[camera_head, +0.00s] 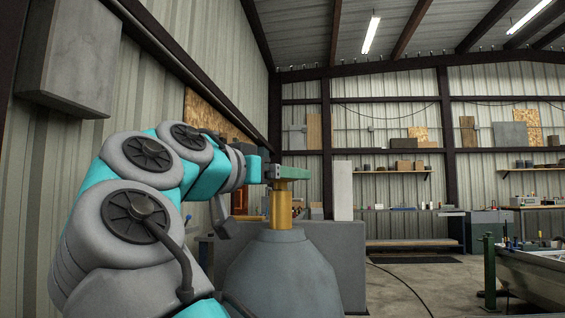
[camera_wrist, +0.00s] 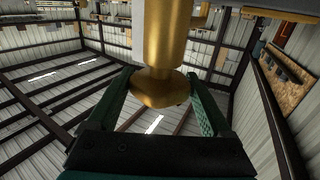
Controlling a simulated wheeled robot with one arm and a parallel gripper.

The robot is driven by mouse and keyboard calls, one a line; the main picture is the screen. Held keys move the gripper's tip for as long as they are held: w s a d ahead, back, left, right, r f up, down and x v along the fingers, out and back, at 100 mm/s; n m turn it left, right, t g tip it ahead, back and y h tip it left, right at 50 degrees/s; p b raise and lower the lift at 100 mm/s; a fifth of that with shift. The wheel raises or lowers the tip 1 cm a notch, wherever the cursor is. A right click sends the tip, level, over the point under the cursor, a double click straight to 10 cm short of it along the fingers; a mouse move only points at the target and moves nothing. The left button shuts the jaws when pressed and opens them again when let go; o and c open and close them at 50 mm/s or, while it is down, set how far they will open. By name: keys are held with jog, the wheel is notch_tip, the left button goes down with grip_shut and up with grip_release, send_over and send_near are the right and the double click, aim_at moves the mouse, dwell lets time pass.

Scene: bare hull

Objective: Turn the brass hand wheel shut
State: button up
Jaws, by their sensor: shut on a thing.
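The brass hand wheel shows as an upright brass stem (camera_head: 281,207) on top of a large grey dome-shaped body (camera_head: 283,270). No wheel rim can be made out in the head view. In the wrist view a brass cylinder (camera_wrist: 167,40) ends in a wider rounded brass piece between my fingers. My gripper (camera_head: 289,172) reaches in from the left at the top of the stem, with its green fingers level. In the wrist view my gripper (camera_wrist: 162,76) has one finger on each side of the brass piece and is shut on it. The fingers partly hide the brass top.
A grey block (camera_head: 340,250) stands just behind the dome, with a white upright piece (camera_head: 343,190) on it. A grey box (camera_head: 72,55) hangs on the left wall. Floor (camera_head: 410,290) between is mostly clear.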

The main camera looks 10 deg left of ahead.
jog(key=shift+m+h+p, duration=0.3)
jog(key=shift+h, duration=0.2)
jog(key=o, duration=1.2)
jog(key=shift+c, duration=0.2)
jog(key=v, duration=0.8)
jog(key=shift+r, duration=0.15)
jog(key=shift+w, duration=0.1)
